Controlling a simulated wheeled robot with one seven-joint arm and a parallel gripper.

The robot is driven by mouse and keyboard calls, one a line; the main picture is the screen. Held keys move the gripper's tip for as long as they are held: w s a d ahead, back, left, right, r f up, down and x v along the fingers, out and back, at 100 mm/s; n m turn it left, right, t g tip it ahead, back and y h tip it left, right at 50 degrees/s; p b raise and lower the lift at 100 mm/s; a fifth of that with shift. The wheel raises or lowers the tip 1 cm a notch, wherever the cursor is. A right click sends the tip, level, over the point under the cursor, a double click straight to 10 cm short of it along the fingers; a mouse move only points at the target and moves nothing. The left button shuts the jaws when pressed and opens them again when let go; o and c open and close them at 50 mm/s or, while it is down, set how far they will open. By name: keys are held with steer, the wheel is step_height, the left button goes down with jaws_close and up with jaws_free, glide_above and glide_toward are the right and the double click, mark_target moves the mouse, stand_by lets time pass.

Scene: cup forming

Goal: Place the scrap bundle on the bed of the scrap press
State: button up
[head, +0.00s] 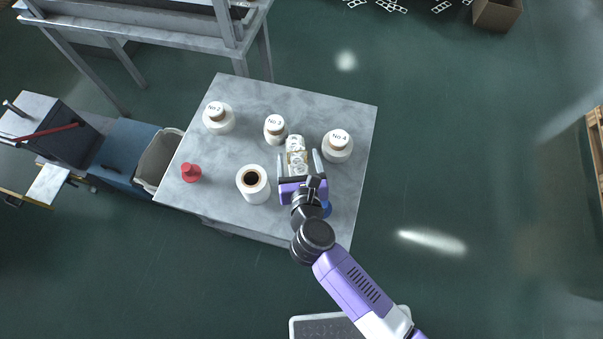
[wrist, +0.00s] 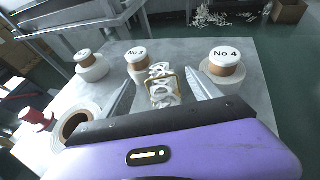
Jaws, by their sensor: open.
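My gripper (head: 298,160) is open, with one finger on each side of the bundle. In the wrist view gaps show between the bundle and both fingers. The bundle's lower part is hidden by my gripper there. A dark and blue machine with a red lever (head: 48,133), at the far left, looks like the scrap press; its bed is not clear.
A bin (head: 160,157) adjoins the table's left edge.

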steer(key=v, duration=0.8)
steer(key=shift+s+r, duration=0.1)
steer(key=s+d+r+n+t+h, duration=0.1)
steer(key=s+d+r+n+t, duration=0.1)
steer(key=s+d+r+n, duration=0.45)
steer(key=s+d+r+n+t+h, duration=0.1)
steer(key=s+d+r+n+t, duration=0.15)
steer(key=d+r+n, duration=0.4)
steer(key=s+d+r+n+g, duration=0.1)
steer(key=s+d+r+n, duration=0.1)
steer(key=s+n, duration=0.5)
steer(key=s+d+r+n+g+y, duration=0.1)
steer(key=s+d+r+n, duration=0.1)
steer(key=s+n, duration=0.6)
steer(key=n, duration=0.6)
steer(key=shift+g, duration=0.35)
steer(key=shift+o, duration=0.5)
steer(key=shift+s+d+r+n+g, duration=0.1)
steer(key=shift+s+d+n+g, duration=0.15)
steer(key=shift+s+n, duration=0.4)
steer(key=shift+w, duration=0.15)
